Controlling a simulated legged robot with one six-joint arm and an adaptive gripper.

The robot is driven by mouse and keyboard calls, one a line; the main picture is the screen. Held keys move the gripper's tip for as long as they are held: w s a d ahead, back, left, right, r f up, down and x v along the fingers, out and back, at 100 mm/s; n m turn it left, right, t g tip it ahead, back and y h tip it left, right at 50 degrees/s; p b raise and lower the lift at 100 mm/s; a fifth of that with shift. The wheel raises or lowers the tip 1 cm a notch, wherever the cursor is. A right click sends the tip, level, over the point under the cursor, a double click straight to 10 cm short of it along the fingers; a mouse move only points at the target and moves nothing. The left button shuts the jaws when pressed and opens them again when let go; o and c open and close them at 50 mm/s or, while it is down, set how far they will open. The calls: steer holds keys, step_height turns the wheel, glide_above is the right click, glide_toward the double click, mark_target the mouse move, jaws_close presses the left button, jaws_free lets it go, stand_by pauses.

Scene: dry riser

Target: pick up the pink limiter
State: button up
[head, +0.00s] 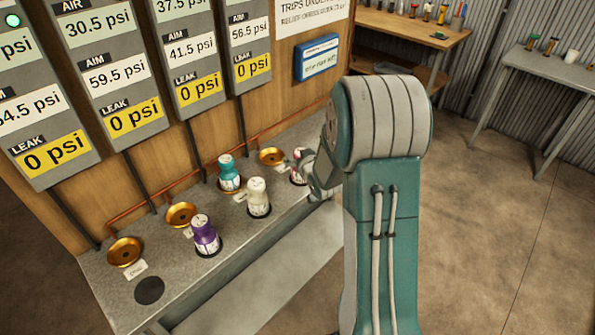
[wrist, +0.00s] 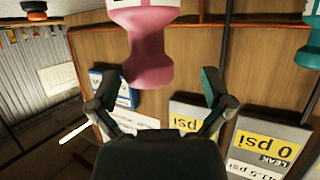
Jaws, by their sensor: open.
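The pink limiter (head: 296,174) stands at the far right of the bench row in the head view, mostly hidden behind my gripper (head: 306,163). In the wrist view, which is upside down, the pink limiter (wrist: 149,50) is large at the top, with its rounded pink end reaching between the fingertips. My gripper (wrist: 157,84) is open there, one finger on each side of that end. I see gaps on both sides and no clear contact.
A cream limiter (head: 258,198), a teal limiter (head: 229,173) and a purple limiter (head: 205,234) stand nearby on the grey bench (head: 185,275). Empty brass cups (head: 271,156) line the back, near a copper pipe. The gauge panel (head: 120,80) rises behind. A round black pad (head: 149,290) is bare.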

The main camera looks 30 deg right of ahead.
steer(key=shift+w+d+f, duration=0.25)
steer(key=shift+w+d, duration=0.05)
steer(key=shift+w, duration=0.2)
steer(key=shift+w+d+f, duration=0.15)
steer(key=shift+w+d, duration=0.05)
steer(key=shift+d, duration=0.45)
steer(key=shift+a, duration=0.5)
steer(key=c, duration=1.4)
